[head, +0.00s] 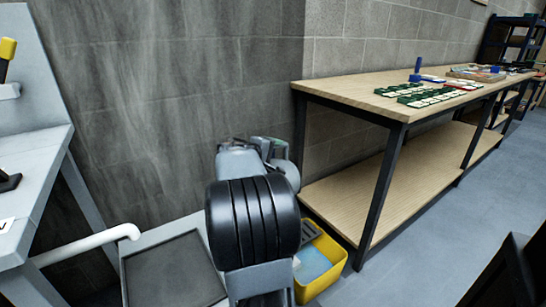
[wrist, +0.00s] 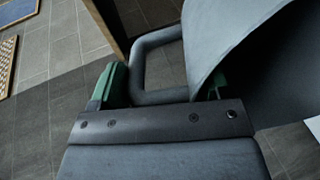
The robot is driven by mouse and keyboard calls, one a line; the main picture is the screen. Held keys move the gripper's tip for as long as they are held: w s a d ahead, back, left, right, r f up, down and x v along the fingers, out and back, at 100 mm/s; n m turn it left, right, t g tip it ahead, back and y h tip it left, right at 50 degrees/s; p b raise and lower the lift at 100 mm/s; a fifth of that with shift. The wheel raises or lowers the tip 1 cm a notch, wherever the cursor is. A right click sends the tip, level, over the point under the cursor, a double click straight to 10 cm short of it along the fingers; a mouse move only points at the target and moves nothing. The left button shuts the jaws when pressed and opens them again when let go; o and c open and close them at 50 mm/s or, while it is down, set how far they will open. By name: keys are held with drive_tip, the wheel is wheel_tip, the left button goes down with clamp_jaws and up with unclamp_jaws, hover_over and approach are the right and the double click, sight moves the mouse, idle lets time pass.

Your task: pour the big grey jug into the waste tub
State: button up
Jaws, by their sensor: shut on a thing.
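The big grey jug (wrist: 228,45) fills the upper right of the wrist view. Its squarish loop handle (wrist: 138,70) reaches between the green fingertips of my gripper (wrist: 164,88), which is shut on it. In the head view my own arm hides most of the gripper and jug, so the jug's tilt and contents cannot be told. A yellow tub (head: 335,278), apparently the waste tub, stands on the floor just right of my arm. It holds something pale blue and something dark, and my arm covers its left part.
A long wooden workbench (head: 345,88) with a lower shelf stands at right, with green and white mosaic pieces (head: 425,95) on top. A dark shallow tray (head: 172,270) lies at lower left, near a white pipe (head: 90,243) and grey bench (head: 35,165). A grey wall stands behind.

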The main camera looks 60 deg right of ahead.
drive_tip(key=shift+h, duration=0.8)
drive_tip(key=shift+b+v, duration=2.1)
drive_tip(key=shift+b, duration=0.5)
drive_tip(key=shift+a+r, duration=0.1)
drive_tip(key=shift+r, duration=0.15)
drive_tip(key=shift+r, duration=0.1)
